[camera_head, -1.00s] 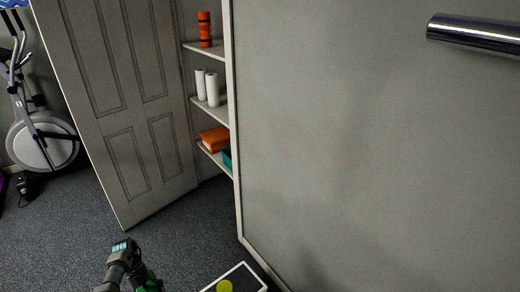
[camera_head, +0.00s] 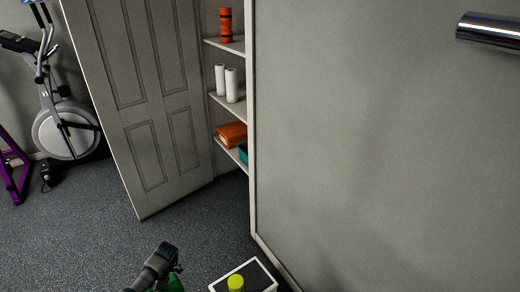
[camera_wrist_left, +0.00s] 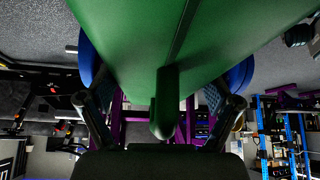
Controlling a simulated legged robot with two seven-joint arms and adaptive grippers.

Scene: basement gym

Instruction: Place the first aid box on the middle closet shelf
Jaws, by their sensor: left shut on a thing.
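The green first aid box (camera_wrist_left: 150,35) fills the top of the left wrist view, with its handle (camera_wrist_left: 164,105) between my fingers. My left gripper (camera_head: 168,255) is at the bottom of the head view, shut on the box; only a green bit (camera_head: 176,284) of the box shows there. The middle closet shelf (camera_head: 236,113) is beyond the gripper, up and to the right. It holds two white rolls (camera_head: 226,84), and the wall's edge hides its right part. My right gripper is out of view.
The open closet door (camera_head: 150,130) stands left of the shelves. The upper shelf holds an orange cylinder (camera_head: 226,25); the lower holds an orange item (camera_head: 232,134) and a teal item (camera_head: 243,152). A grey wall (camera_head: 380,150) fills the right. A yellow-green object (camera_head: 236,283) sits low in front. Carpet is clear before the door.

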